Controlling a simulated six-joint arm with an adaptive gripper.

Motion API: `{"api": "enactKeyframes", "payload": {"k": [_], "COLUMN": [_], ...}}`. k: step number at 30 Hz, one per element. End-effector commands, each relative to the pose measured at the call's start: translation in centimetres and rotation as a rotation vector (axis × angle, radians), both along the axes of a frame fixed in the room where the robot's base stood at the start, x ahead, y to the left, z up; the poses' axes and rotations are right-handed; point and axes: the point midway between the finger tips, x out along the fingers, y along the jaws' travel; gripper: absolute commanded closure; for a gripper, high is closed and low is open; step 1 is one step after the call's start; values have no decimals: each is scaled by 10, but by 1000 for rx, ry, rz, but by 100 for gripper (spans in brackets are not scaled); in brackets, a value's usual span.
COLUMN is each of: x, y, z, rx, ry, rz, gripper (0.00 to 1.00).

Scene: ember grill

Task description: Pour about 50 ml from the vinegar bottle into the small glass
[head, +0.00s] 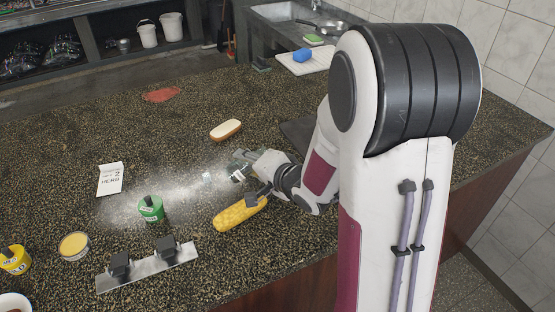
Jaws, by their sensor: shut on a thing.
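My gripper (246,174) is low over the middle of the counter. It is shut on a dark greenish thing with a white patch, which looks like the vinegar bottle (241,156). The gripper hides much of it, and I cannot tell its tilt or whether liquid flows. A small clear shape, probably the small glass (207,177), stands just left of the gripper on a bright patch of counter. Its liquid level is too small to tell.
A corn cob (240,213) lies just below the gripper. A green tin (151,208), a white card (111,179), a yellow-topped tin (74,245) and a metal strip with black knobs (147,266) are left. A bread roll (226,130) lies behind. The back left counter is mostly clear.

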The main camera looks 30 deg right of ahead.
Motion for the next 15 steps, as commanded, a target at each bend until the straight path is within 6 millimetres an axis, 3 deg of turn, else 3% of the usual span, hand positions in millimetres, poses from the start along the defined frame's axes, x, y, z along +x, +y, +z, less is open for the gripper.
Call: {"api": "enactKeyframes", "payload": {"k": [15], "x": [0], "y": [-1], "z": [4], "rx": [-73], "ry": [3], "rz": [0], "gripper": [93]}}
